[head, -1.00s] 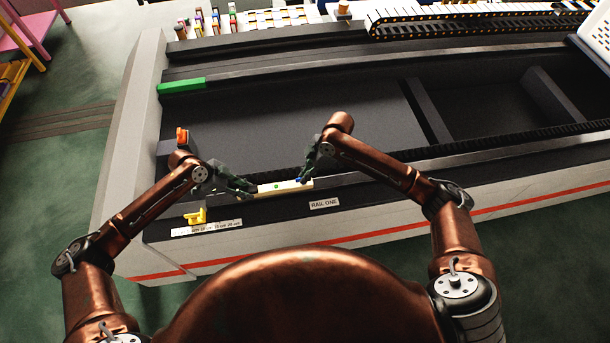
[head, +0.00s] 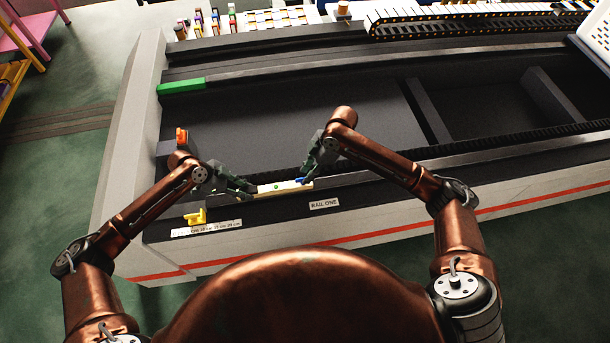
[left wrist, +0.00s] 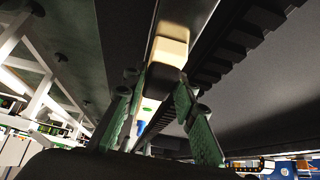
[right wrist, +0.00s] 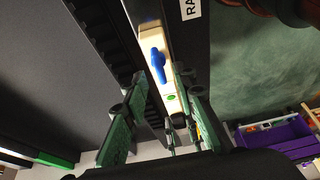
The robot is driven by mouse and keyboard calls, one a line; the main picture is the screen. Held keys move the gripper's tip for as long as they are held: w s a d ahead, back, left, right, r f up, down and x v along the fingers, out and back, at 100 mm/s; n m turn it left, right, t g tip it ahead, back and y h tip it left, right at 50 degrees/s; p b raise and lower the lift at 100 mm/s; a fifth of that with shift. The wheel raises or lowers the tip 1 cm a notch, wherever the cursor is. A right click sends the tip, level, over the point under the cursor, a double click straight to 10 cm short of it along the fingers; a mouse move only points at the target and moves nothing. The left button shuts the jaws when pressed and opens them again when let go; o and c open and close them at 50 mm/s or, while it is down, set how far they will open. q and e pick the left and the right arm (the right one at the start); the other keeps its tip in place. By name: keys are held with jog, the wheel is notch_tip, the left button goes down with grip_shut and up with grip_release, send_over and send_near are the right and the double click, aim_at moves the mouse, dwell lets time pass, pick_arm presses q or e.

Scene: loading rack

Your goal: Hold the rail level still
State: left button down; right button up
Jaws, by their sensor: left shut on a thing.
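The rail level (head: 285,187) is a cream bar with a green vial and a blue knob (head: 304,181) at its right end. It lies along the dark front rail of the machine. My left gripper (head: 248,190) is shut on its left end; in the left wrist view the green fingers (left wrist: 158,105) stand on either side of the cream bar (left wrist: 168,50). My right gripper (head: 303,178) is at the knob end. In the right wrist view its fingers (right wrist: 155,115) are wide apart, with the blue knob (right wrist: 157,65) ahead of them. Contact there cannot be told.
A RAIL ONE label (head: 324,203) is right of the level on the front face. A green block (head: 181,86) lies on the back rail. The dark bed beyond is clear.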

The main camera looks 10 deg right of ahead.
jog(key=v, duration=0.9)
jog(key=shift+r, duration=0.3)
jog(key=shift+d, duration=0.1)
pick_arm(q)
jog(key=c, duration=1.5)
grip_release()
jog(key=shift+a+r, duration=0.1)
